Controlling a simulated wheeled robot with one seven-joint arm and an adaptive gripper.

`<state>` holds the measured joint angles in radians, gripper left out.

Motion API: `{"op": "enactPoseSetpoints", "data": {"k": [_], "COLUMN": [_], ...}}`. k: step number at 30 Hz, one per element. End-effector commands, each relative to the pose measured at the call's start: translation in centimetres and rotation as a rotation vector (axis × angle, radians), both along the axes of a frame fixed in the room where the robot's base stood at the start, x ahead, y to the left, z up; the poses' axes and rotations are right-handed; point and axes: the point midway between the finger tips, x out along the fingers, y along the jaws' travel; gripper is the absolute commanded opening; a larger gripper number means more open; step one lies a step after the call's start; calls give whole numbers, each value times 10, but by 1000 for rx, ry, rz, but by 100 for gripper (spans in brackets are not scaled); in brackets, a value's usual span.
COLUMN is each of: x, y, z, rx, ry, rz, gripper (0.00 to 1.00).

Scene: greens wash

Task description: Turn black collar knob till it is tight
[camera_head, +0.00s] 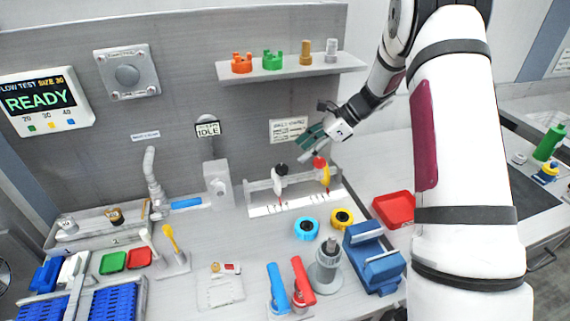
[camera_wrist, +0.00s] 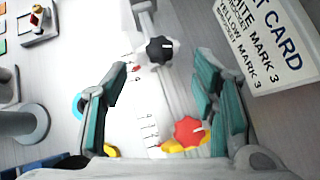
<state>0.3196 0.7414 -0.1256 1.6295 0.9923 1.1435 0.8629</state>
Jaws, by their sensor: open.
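The black collar knob (camera_head: 281,169) tops a white fitting on the metal bracket (camera_head: 262,210) at the back of the bench. It also shows in the wrist view (camera_wrist: 159,49), with a white pointer line on its top. A red knob (camera_head: 320,162) on a yellow fitting stands to its right, and in the wrist view it (camera_wrist: 190,132) lies between my fingers, nearer the palm. My gripper (camera_head: 308,145) is open above the bracket. In the wrist view my teal fingers (camera_wrist: 160,72) are spread, and the black knob lies just beyond their tips, apart from them.
A setting card (camera_wrist: 265,40) on the wall reads white mark 3, yellow mark 3. A shelf (camera_head: 290,71) with colored parts hangs above. Blue and yellow rings (camera_head: 306,229), a blue vise-like block (camera_head: 374,262) and a red tray (camera_head: 394,208) are in front and right.

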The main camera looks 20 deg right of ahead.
Motion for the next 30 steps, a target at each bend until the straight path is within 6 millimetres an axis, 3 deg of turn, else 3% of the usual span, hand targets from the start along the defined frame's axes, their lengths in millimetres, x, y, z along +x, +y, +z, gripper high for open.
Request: {"op": "enactPoseSetpoints", "data": {"k": [6,13,26,27,30], "x": [8,16,19,19,19], "y": [30,51,58,58,58], "z": [-30,-53,-61,-61,-61], "rx": [0,-1,-1,-1,-1], "ry": [2,2,0,0,0], "rz": [4,1,1,1,1], "gripper": [53,53,53,51,28]}}
